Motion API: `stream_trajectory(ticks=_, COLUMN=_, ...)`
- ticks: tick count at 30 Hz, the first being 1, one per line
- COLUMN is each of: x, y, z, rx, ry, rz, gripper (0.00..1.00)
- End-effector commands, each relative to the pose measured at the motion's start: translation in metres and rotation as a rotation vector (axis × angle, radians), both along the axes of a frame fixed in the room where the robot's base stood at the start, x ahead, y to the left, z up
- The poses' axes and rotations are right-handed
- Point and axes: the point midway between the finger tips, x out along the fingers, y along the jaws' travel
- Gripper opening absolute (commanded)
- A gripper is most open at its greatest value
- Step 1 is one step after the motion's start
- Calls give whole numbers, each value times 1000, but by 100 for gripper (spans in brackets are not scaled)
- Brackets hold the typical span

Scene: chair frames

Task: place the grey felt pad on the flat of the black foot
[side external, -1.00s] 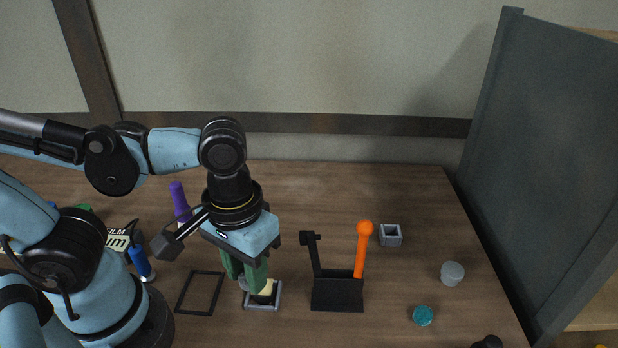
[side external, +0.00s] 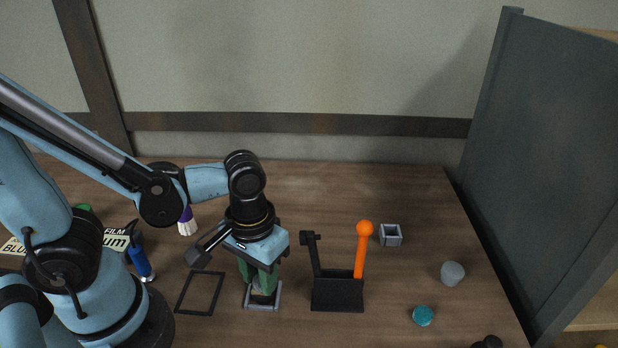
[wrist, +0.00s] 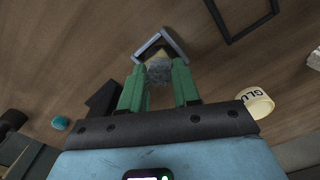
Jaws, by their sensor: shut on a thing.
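My gripper (side external: 262,290) has green fingers and points down over the small grey square tray (side external: 277,297). In the wrist view the fingers (wrist: 160,88) are shut on a speckled grey piece, which looks like the grey felt pad (wrist: 159,73). The tray (wrist: 176,40) lies just beyond the fingertips, with a pale patch inside it. The fingers mostly hide the pad in the side view. A dark rounded piece (side external: 488,342), possibly the black foot, stands at the lower right and is cut off by the frame edge; its flat cannot be made out.
A black holder (side external: 337,294) with an orange round-headed rod (side external: 362,250) stands just right of my gripper. A thin black frame (side external: 201,293) lies to the left. A grey square block (side external: 390,235), a pale round piece (side external: 452,273) and a teal disc (side external: 423,316) lie right. A grey panel (side external: 540,170) bounds the right.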

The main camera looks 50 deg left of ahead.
Motion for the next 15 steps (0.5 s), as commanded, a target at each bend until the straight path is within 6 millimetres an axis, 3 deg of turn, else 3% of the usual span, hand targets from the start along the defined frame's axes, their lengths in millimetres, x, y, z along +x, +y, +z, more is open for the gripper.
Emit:
stream_trajectory(ticks=13, x=0, y=0, z=-4, rx=0, ry=0, rz=0, gripper=3)
stream_trajectory(ticks=14, x=0, y=0, z=-4, rx=0, ry=0, rz=0, gripper=34)
stream_trajectory(ticks=15, x=0, y=0, z=-4, rx=0, ry=0, rz=0, gripper=40)
